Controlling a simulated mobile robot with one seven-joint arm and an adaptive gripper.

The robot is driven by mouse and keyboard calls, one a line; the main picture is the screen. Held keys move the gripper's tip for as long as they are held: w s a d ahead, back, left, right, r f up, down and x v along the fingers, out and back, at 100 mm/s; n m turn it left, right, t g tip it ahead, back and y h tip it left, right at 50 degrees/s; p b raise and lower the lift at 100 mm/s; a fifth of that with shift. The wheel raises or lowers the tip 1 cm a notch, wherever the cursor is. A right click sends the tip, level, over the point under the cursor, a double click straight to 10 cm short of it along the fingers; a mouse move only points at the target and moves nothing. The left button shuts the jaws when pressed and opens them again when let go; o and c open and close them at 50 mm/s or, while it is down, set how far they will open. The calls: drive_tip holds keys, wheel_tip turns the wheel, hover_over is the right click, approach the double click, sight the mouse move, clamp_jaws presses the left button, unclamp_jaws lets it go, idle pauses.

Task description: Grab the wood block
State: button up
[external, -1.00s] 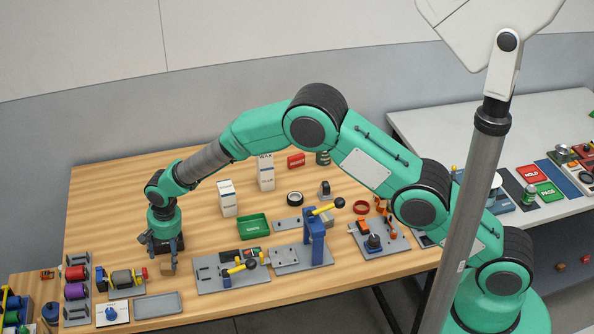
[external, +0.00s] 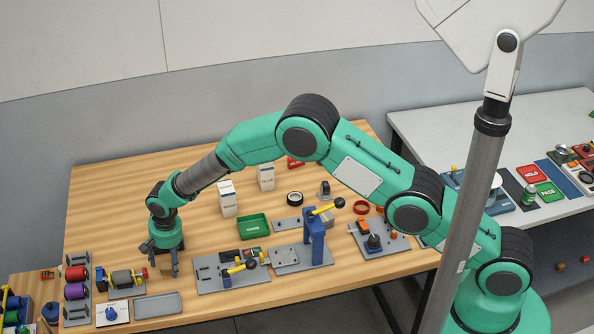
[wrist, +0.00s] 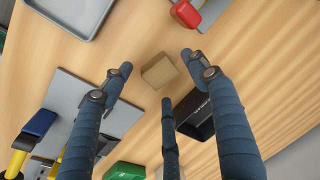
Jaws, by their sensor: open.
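The wood block (wrist: 158,72) is a small light-brown cube on the wooden table. In the wrist view it lies between the spread fingertips of my gripper (wrist: 158,76), with bare table showing around it. In the external view my gripper (external: 162,258) points down at the front left of the table, over the block (external: 168,269), which the fingers partly hide. The fingers are open and not closed on anything. I cannot tell their exact height above the table.
A black bin (wrist: 197,118) stands close beside the block and fingers. A grey tray (external: 158,304) lies at the table's front edge. A motor fixture (external: 127,280) is to the left, a clamp plate (external: 232,276) to the right. A green bin (external: 254,227) stands farther right.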

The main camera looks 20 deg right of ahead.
drive_tip(key=shift+a+f, duration=0.1)
drive_tip(key=shift+f, duration=0.6)
drive_tip(key=c, duration=1.1)
